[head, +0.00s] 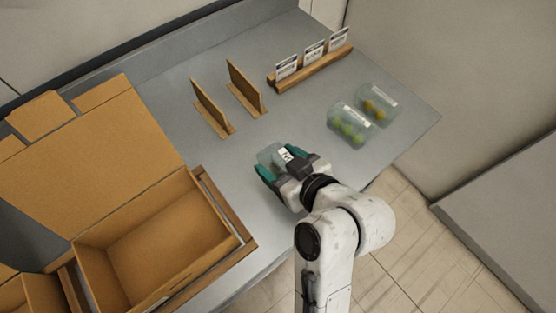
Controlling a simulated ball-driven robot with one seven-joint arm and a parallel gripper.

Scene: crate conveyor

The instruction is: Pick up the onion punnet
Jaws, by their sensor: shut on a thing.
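My gripper (280,171) is over the middle of the grey table, with its teal-tipped fingers shut on a clear punnet (268,155). The punnet has a white label with dark marks, and its contents are mostly hidden by the gripper, so I cannot tell from this view whether they are onions. I cannot tell whether it touches the table or is lifted. Two other clear punnets stand to the right: one with green round items (348,126) and one with yellowish items (377,103).
An open cardboard box (150,235) with raised flaps stands at the left. A wooden holder (312,70) with several label cards is at the back. The grey table (180,85) is clear between them.

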